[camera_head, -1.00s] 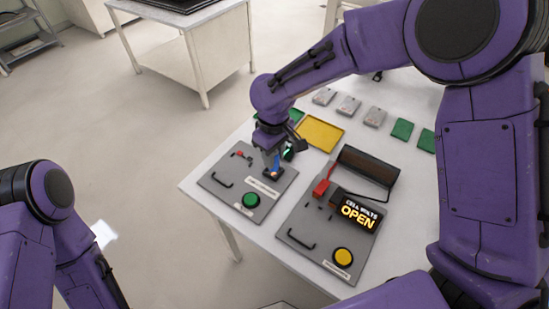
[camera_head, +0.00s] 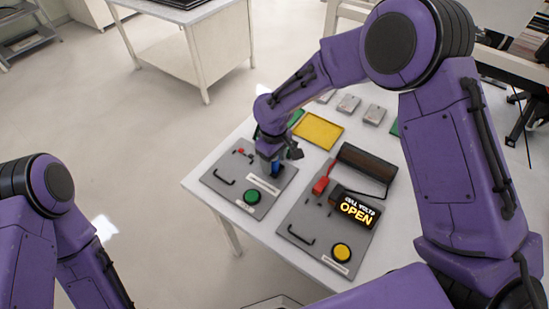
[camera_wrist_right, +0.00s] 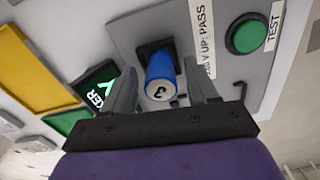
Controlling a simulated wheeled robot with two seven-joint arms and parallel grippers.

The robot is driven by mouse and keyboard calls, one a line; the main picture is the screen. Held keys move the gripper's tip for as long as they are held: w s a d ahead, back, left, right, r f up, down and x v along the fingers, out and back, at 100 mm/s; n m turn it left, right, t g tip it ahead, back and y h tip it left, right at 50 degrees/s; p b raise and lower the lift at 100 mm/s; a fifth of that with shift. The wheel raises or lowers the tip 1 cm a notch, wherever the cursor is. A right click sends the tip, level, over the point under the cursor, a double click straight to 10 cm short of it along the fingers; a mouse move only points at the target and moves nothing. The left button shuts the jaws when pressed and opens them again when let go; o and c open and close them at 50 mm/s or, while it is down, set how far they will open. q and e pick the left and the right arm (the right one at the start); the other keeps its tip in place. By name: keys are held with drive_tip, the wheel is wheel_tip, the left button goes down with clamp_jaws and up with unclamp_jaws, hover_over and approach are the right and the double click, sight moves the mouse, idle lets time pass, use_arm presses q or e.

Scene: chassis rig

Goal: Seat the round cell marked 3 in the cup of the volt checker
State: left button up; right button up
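The round cell (camera_wrist_right: 160,88) is blue with a silver end bearing a dark mark that looks like a 3. It stands at the black square cup (camera_wrist_right: 150,47) on the left grey board, the volt checker (camera_head: 222,183). I cannot tell how deep it sits. In the head view only a bit of its blue side (camera_head: 276,169) shows. My right gripper (camera_wrist_right: 160,68) reaches down over the cup, one finger on each side of the cell, with small gaps showing, so it looks open. My left arm is at the lower left; its gripper is out of view.
The checker has a green TEST button (camera_head: 252,196). A second board (camera_head: 305,215) at right has a yellow button, a red part and a display (camera_head: 358,209) reading OPEN. A yellow tray (camera_head: 318,131) and grey blocks (camera_head: 348,103) lie behind.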

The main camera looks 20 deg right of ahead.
drive_tip(key=shift+r, duration=0.1)
wheel_tip(320, 180, up, 12)
drive_tip(key=b, duration=0.2)
drive_tip(key=shift+r, duration=0.15)
idle(0.4)
